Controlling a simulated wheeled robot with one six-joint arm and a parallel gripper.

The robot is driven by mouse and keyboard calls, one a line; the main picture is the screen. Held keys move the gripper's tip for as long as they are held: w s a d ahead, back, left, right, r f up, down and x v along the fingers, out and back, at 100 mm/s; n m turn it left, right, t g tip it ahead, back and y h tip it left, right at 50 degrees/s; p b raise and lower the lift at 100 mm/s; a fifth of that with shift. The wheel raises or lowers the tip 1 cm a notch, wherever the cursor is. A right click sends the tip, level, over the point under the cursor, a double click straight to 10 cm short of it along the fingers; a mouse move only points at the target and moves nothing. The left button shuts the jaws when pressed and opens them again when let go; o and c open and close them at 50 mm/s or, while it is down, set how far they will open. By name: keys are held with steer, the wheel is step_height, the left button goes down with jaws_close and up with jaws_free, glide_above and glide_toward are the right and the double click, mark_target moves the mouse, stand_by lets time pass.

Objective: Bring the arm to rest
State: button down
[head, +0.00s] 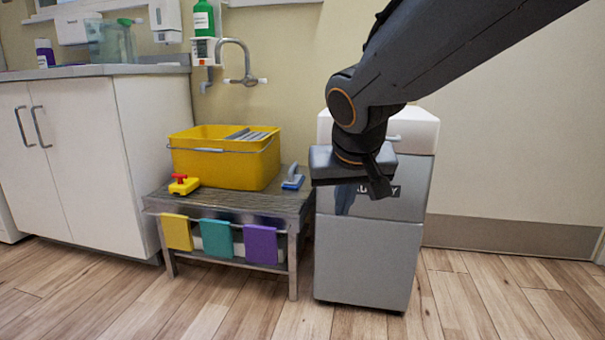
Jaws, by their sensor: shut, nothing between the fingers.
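My arm reaches in from the top right of the head view. My gripper (378,184) hangs at its end, in front of the grey laundry bin (368,262). The fingers point down, close together and shut, with nothing seen between them. The gripper hides part of the bin's front and its label. Whether it touches the bin cannot be told from this view.
A low bench (228,208) left of the bin holds a yellow bucket (222,170), a yellow-and-red item (184,185) and a blue-grey brush-like tool (293,178). Coloured cloths (220,240) hang from its front. White cabinets (85,165) stand left. The wooden floor (480,300) at right is clear.

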steer(key=s+a+n+g+y+p, duration=0.1)
steer(key=s+a+n+g+p, duration=0.3)
steer(key=s, duration=1)
steer(key=s+a+n+g+y+p, duration=0.1)
steer(key=s+a+n+g+p, duration=0.15)
steer(key=s+a+p, duration=0.85)
steer(key=s+d+r+m+h+p, duration=0.1)
steer(key=s+d+r+m+p, duration=0.2)
steer(key=d+r+p, duration=2.2)
steer(key=shift+r+m+h+p, duration=0.4)
steer(key=shift+r+m+p, duration=1.55)
steer(key=shift+p, duration=1.6)
steer(key=shift+f, duration=0.25)
